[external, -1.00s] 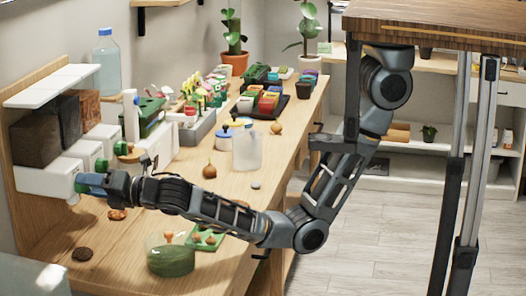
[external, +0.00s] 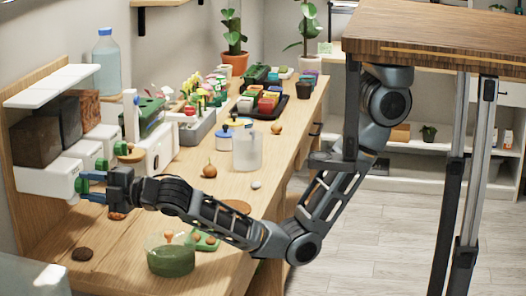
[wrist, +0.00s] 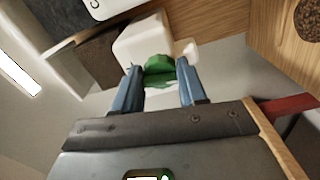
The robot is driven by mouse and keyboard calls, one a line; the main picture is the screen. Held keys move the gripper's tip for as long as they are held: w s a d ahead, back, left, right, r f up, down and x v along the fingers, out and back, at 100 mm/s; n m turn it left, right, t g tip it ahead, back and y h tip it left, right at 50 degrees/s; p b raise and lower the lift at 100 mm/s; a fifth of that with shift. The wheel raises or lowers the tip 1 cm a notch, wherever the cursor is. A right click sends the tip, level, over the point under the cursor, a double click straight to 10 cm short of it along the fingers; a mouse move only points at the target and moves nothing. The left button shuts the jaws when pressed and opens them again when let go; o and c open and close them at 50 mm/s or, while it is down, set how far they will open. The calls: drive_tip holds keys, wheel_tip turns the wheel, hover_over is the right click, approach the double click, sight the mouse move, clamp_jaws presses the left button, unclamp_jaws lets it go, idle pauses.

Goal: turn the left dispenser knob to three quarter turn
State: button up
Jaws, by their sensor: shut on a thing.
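The left dispenser (external: 45,178) is the nearest of three white dispensers, with a dark brown filling in its bin. Its green knob (external: 79,185) is on the front of the white housing. My gripper (external: 83,186) reaches it from the right, one blue finger above the other. In the wrist view the green knob (wrist: 160,70) lies between the two blue fingers of my gripper (wrist: 159,72). My gripper is shut on the knob. The fingers partly hide the knob, and I cannot read its turn angle.
The middle dispenser's green knob (external: 102,164) is close behind. A glass bowl with green contents (external: 170,260) and a dark round thing (external: 82,254) are on the bench in front. A reddish-brown piece (external: 117,216) lies below my gripper. A clear jar (external: 247,152) stands farther back.

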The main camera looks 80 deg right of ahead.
drive_tip(key=shift+m, duration=0.5)
drive_tip(key=o, duration=1)
drive_tip(key=shift+o, duration=0.2)
drive_tip(key=shift+s, duration=0.1)
drive_tip(key=s, duration=0.7)
drive_tip(key=shift+s+b, duration=0.3)
